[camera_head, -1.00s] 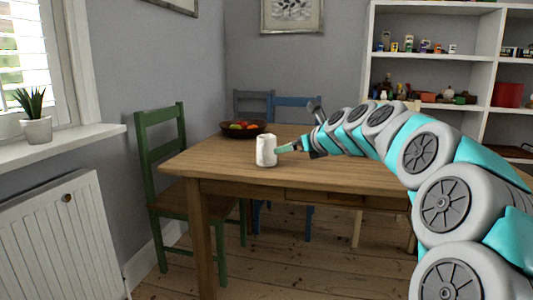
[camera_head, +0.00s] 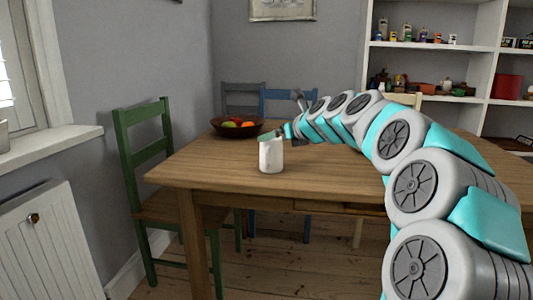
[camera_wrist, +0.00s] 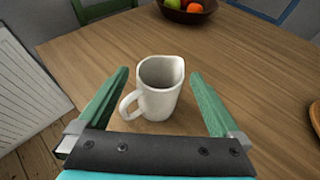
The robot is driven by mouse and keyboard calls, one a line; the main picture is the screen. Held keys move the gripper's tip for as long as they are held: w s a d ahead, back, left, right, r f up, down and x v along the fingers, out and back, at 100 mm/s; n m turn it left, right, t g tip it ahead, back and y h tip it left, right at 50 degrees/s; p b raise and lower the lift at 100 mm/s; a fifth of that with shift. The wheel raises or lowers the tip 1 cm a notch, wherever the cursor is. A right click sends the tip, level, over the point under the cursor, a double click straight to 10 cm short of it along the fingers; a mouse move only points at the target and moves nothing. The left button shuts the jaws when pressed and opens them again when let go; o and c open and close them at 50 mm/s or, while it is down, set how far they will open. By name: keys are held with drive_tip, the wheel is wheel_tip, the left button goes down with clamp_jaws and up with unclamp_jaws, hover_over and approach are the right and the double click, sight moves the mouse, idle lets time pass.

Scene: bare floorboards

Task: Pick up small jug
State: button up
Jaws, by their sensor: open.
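The small jug is white and stands upright on the wooden table (camera_head: 325,170), near its left front part. In the head view the small jug (camera_head: 271,157) sits just below my gripper (camera_head: 272,136), whose fingers show at its top. In the wrist view the small jug (camera_wrist: 158,92) lies between the two green fingers of my gripper (camera_wrist: 160,78), which are spread apart. Its handle points left, close to the left finger. I cannot tell whether that finger touches the handle. The jug's mouth is open and it looks empty.
A dark bowl of fruit (camera_head: 237,128) stands farther back on the table. A green chair (camera_head: 150,150) is at the table's left side, with a blue chair (camera_head: 288,103) behind. A brown round object (camera_wrist: 315,114) is at the wrist view's right edge. Bare tabletop surrounds the jug.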

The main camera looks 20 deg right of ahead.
drive_tip(key=x, duration=0.6)
drive_tip(key=shift+f, duration=0.35)
drive_tip(key=shift+w+f, duration=0.1)
drive_tip(key=shift+w, duration=0.35)
drive_tip(key=c, duration=1.4)
